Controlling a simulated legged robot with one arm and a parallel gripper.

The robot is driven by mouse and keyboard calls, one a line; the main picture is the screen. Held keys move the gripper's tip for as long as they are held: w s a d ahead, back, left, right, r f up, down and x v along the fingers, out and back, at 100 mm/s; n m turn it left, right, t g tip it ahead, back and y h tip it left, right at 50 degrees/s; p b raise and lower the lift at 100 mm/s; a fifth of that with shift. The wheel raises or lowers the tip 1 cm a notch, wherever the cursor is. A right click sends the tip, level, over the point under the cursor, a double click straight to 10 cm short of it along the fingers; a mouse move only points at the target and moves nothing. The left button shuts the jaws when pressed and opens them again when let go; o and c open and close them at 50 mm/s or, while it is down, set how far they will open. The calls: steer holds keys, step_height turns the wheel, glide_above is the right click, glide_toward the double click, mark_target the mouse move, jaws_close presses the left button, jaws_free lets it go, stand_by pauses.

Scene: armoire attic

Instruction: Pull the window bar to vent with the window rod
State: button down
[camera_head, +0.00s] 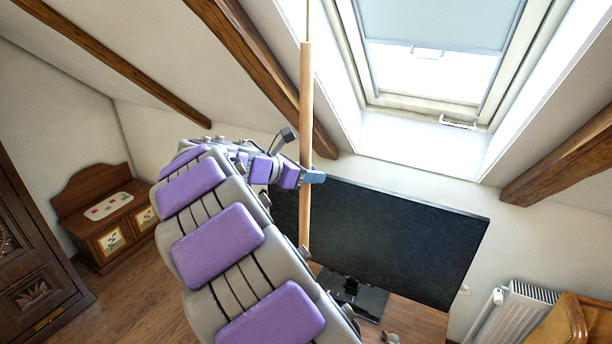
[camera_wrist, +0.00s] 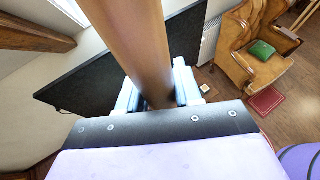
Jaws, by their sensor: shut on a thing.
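The window rod (camera_head: 306,105) is a long wooden pole held nearly upright in the head view. Its upper end runs out of the top of the picture, so its tip is hidden. My gripper (camera_head: 313,177) is shut on the rod's lower part. In the wrist view the rod (camera_wrist: 135,45) passes between the blue fingers of my gripper (camera_wrist: 158,92). The roof window (camera_head: 430,75) is at the upper right, with a grey-blue blind over its upper part. A small bar or handle (camera_head: 427,52) shows at the blind's lower edge, right of the rod and apart from it. The window's top is out of view.
A large black screen (camera_head: 400,240) on a wooden desk stands behind and below my gripper. Dark sloping beams (camera_head: 270,75) flank the window recess. A radiator (camera_head: 515,310) and an armchair (camera_wrist: 262,45) are at the right. A wooden chest (camera_head: 105,220) stands at left.

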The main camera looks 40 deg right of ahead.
steer(key=shift+w+d, duration=2.4)
steer(key=shift+d, duration=4)
step_height(320, 180, up, 11)
steer(key=s+a, duration=0.1)
steer(key=a, duration=0.1)
steer(key=shift+a+r, duration=0.2)
steer(key=shift+a, duration=0.2)
steer(key=shift+f, duration=0.85)
steer(key=shift+s+a+f, duration=0.15)
steer(key=shift+a, duration=0.3)
